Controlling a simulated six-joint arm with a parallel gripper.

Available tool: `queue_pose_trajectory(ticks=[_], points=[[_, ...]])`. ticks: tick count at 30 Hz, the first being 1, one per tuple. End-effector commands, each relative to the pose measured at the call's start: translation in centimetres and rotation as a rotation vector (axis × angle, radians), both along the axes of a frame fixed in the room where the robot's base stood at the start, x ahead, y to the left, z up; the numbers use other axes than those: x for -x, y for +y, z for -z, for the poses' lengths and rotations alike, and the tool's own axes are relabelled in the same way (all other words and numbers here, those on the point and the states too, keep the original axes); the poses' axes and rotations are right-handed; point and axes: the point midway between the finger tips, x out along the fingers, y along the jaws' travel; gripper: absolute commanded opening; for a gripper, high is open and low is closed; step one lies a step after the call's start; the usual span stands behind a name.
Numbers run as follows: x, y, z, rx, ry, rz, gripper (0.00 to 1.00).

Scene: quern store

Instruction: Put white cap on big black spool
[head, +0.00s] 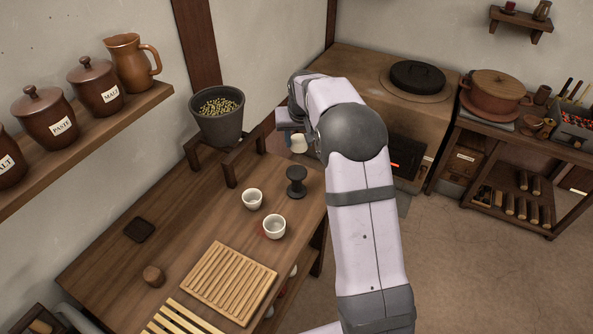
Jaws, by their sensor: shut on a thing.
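The black spool (296,182) stands upright on the wooden table, near its right edge. It has a wide top and base with a narrower waist. My gripper (291,130) is above and behind the spool in the picture, partly hidden by my own arm. It is shut on a small white piece, which I take for the white cap (298,144). The cap is held in the air, apart from the spool. The fingertips are too small and covered to see clearly.
Two white cups (252,199) (274,227) stand just left of and in front of the spool. A slatted wooden rack (229,282), a dark square pad (139,230) and a small wooden piece (153,276) lie farther left. A grey pot (219,117) stands at the table's back.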

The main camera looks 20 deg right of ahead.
Motion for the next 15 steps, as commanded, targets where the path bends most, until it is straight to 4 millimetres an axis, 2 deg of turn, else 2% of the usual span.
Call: queue_pose_trajectory(ticks=[9, 15], points=[[0.14, 0.53, -0.03, -0.001, -0.001, -0.169, 0.18], [0.13, 0.6, -0.01, 0.0, -0.001, -0.208, 0.18]])
